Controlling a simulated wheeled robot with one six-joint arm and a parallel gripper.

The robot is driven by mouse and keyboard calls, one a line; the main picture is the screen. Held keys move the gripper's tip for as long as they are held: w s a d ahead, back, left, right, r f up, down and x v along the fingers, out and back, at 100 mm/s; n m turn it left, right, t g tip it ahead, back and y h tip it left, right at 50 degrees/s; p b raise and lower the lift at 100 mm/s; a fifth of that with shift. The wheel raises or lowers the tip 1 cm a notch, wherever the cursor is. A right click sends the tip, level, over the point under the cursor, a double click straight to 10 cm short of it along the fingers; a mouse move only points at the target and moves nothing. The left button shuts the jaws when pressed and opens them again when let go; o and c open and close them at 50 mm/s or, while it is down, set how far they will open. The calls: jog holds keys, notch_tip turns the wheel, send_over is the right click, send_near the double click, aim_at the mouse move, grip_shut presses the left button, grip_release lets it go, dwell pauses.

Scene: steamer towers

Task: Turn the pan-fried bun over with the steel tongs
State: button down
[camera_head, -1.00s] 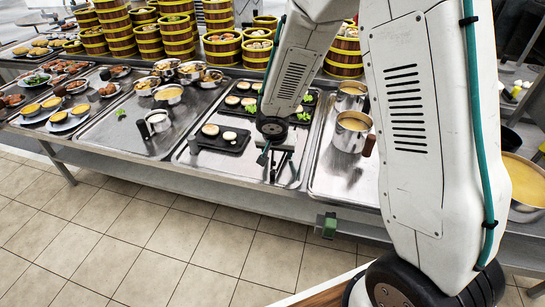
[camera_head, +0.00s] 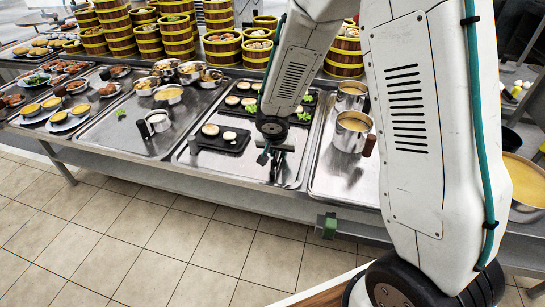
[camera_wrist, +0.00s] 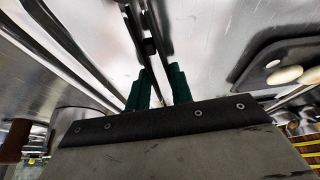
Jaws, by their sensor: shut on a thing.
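My gripper (camera_head: 270,152) is low over the front of the steel counter tray, to the right of the near black plate (camera_head: 214,146). In the wrist view its green fingers (camera_wrist: 159,88) are shut on the steel tongs (camera_wrist: 161,26), whose arms run away from the fingers over bare metal. The tongs (camera_head: 279,165) show only small and dark in the head view. Two pale round buns (camera_head: 229,136) lie on the near black plate, apart from the tongs. Pale buns on a dark plate also show at the right of the wrist view (camera_wrist: 286,75).
A second dark plate with pale buns and green garnish (camera_head: 249,101) lies farther back, partly behind my arm. Metal pots (camera_head: 352,133) stand to the right, a small pot (camera_head: 158,122) to the left. Steamer towers (camera_head: 222,48) line the back.

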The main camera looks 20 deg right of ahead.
notch_tip(320, 180, up, 8)
dwell(0.6)
jog(key=shift+f, duration=0.1)
